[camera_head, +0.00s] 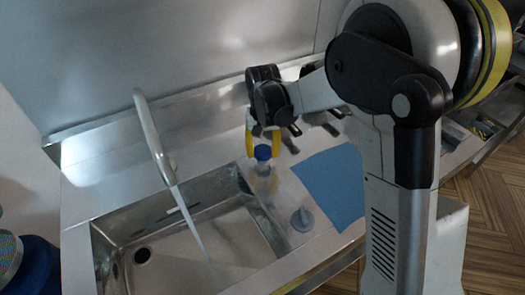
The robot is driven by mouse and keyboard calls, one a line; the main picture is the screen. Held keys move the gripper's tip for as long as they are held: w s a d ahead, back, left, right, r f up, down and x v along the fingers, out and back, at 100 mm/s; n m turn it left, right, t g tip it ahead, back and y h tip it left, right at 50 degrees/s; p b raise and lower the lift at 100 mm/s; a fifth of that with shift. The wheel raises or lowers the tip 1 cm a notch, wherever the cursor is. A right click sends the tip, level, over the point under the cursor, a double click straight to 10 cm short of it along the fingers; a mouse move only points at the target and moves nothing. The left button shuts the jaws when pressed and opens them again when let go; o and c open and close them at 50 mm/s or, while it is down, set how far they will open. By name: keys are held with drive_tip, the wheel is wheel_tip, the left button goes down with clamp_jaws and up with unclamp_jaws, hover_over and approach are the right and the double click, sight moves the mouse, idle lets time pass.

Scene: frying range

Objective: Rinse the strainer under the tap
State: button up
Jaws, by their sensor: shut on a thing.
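The tap (153,140) is a curved metal spout at the back of the sink (275,236). A pale stream of water (190,222) runs from it into the basin. My gripper is to the right of the stream, apart from it.
A blue mat (331,185) lies on the counter right of my gripper. A grey-blue knob-like thing (302,219) stands by the sink's right rim. A blue drum (38,265) and a round mesh-like thing (9,257) are at the lower left edge. The basin's drain side looks clear.

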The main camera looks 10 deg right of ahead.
sight(263, 152)
drive_tip(key=shift+d+n, duration=0.1)
drive_tip(key=shift+n, duration=1.5)
drive_tip(key=o, duration=1.2)
wheel_tip(263, 152, up, 12)
